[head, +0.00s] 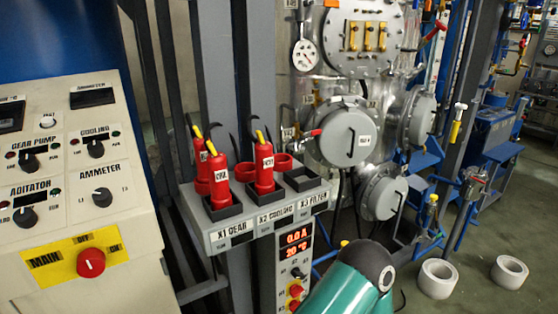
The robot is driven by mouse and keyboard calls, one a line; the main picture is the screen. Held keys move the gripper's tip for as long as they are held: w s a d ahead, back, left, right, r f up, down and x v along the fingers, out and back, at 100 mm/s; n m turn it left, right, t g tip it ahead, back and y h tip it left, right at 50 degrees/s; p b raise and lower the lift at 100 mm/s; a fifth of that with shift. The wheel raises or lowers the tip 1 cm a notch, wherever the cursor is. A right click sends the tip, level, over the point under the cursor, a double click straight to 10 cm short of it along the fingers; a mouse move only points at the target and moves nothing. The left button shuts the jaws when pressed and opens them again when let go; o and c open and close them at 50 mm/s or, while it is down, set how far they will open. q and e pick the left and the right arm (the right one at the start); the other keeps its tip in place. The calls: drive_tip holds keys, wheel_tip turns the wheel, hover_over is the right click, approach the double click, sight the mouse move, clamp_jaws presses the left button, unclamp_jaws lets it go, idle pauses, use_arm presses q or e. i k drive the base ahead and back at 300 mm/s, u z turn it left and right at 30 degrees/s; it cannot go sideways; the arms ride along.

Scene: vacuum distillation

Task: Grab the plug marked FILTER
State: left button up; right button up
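Several red plugs with yellow tops and dark cables stand at a grey socket box (255,235). One red plug (219,185) sits in the X1 GEAR socket and another red plug (264,172) in the X2 COOLING socket. A third red plug (202,168) stands behind the first, partly hidden by it. The X3 FILTER socket (303,180) is empty. The plugs carry small white labels, too small to read surely, so I cannot tell which is marked FILTER. Neither gripper is in view; only a teal arm link of mine shows at the bottom.
Two empty red rings (245,171) are behind the sockets. A control panel (60,190) with knobs and a red main switch (91,262) stands at left. A display unit (295,260) hangs below the box. A steel vessel (345,135) stands behind; white rolls (438,278) lie on the floor.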

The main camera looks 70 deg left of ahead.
sight(264, 183)
drive_tip(key=u, duration=3.25)
drive_tip(key=k, duration=0.2)
drive_tip(key=z, duration=0.25)
drive_tip(key=i, duration=0.5)
drive_tip(key=u, duration=0.05)
